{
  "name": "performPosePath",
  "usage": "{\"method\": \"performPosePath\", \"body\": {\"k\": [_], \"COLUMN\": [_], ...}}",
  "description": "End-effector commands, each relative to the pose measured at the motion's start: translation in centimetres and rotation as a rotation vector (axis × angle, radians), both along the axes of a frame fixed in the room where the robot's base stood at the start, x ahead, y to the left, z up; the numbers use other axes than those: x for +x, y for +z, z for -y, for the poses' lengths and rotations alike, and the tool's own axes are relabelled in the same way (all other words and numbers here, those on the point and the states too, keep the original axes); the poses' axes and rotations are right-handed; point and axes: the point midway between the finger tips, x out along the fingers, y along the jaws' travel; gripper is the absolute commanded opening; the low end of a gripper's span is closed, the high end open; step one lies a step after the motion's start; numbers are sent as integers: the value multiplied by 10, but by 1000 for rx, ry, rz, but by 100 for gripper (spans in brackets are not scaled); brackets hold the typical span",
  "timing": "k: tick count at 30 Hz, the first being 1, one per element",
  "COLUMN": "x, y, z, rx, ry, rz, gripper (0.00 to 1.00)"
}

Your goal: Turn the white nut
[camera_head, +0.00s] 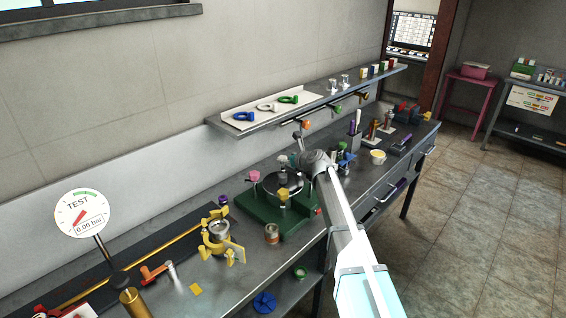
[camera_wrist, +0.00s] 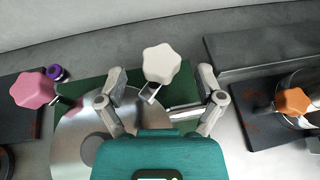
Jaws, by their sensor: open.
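The white nut (camera_wrist: 161,64) is a star-shaped knob on a metal stem, in the upper middle of the wrist view. It stands at the edge of a round metal lid (camera_wrist: 70,145) over a green base (camera_wrist: 97,88). My gripper (camera_wrist: 163,76) is open, with one finger on each side of the nut. Gaps show between the fingers and the nut, and I see no contact. In the head view my arm partly covers the back of the green base (camera_head: 262,216), and I cannot make out the white nut clearly there.
A pink knob (camera_wrist: 33,90) stands left of my gripper and an orange knob (camera_wrist: 294,102) right. A yellow knob (camera_head: 283,193) stands at the front of the lid. A wall shelf (camera_head: 310,100) runs above the bench.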

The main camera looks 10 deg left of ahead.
Motion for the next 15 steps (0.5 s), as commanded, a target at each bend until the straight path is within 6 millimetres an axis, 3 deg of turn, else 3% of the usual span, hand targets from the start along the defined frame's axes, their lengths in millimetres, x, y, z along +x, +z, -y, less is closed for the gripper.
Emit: {"method": "performPosePath", "body": {"k": [6, 15], "x": [18, 24], "y": [-11, -13], "z": [-17, -22], "rx": [0, 1], "ry": [1, 0], "rz": [0, -1], "gripper": [87, 87]}}
